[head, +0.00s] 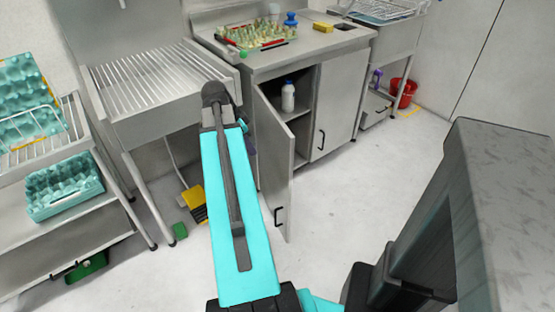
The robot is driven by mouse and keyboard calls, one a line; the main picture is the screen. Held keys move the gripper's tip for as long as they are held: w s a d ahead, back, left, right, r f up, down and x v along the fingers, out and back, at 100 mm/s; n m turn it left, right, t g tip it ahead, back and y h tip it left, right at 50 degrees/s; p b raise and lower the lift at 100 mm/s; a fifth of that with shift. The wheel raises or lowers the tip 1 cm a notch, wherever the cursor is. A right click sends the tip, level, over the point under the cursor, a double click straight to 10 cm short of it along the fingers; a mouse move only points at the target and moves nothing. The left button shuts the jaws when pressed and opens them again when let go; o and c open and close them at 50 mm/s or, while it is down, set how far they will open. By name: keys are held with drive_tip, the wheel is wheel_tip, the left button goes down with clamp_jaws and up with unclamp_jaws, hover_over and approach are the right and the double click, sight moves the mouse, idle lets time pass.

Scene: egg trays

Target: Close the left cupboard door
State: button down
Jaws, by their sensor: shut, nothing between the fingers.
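The left cupboard door (273,150) is a grey metal panel. It stands open, swung out towards me from the cupboard, with its dark handle (278,217) near the lower free edge. The right cupboard door (341,95) is shut. A white bottle with a blue cap (288,98) stands on a shelf in the open cupboard.
A slatted metal table (110,100) is at left, with egg trays (62,186) on a rack. A red bucket (403,93) stands at back right. Floor right of the door is clear.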

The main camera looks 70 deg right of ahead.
drive_tip(key=shift+s+d+r+m, duration=0.35)
drive_tip(key=shift+s+d+r, duration=0.05)
drive_tip(key=shift+s+r, duration=0.2)
drive_tip(key=shift+s+d+r+m, duration=0.35)
drive_tip(key=shift+s+d+r, duration=0.05)
drive_tip(key=shift+s+r, duration=0.15)
drive_tip(key=shift+f, duration=0.1)
drive_tip(key=s+d+f, duration=0.5)
drive_tip(key=f, duration=0.4)
drive_tip(key=shift+s, duration=0.35)
drive_tip(key=shift+d, duration=0.1)
